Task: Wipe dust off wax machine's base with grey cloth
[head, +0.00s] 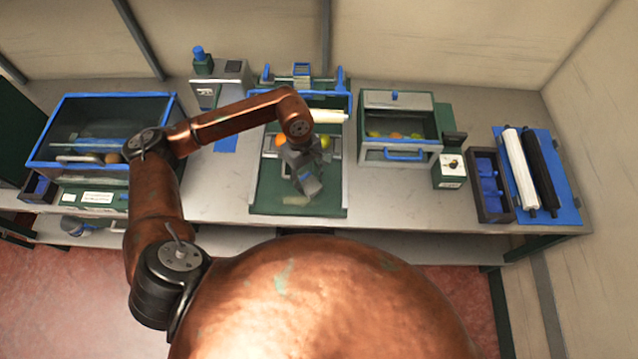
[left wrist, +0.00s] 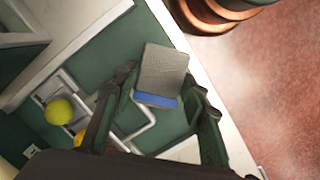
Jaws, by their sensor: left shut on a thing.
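The wax machine (head: 328,200) stands mid-bench, with a green base between pale side rails. My left gripper (head: 308,184) is over the front part of this base. In the left wrist view my left gripper (left wrist: 165,92) is shut on the grey cloth (left wrist: 165,66), a grey pad with a blue band, held between the fingers. A pale dusty patch (head: 296,201) shows on the green base just below the gripper. I cannot tell whether the cloth touches the base. My right gripper is not in view.
An orange (head: 281,141) and a yellow-green fruit (left wrist: 60,112) sit in the machine behind the gripper. A blue-rimmed tank (head: 108,97) stands left, a fruit drawer unit (head: 397,128) right, and rollers on a blue board (head: 556,205) far right. Bare bench (head: 225,190) lies left of the machine.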

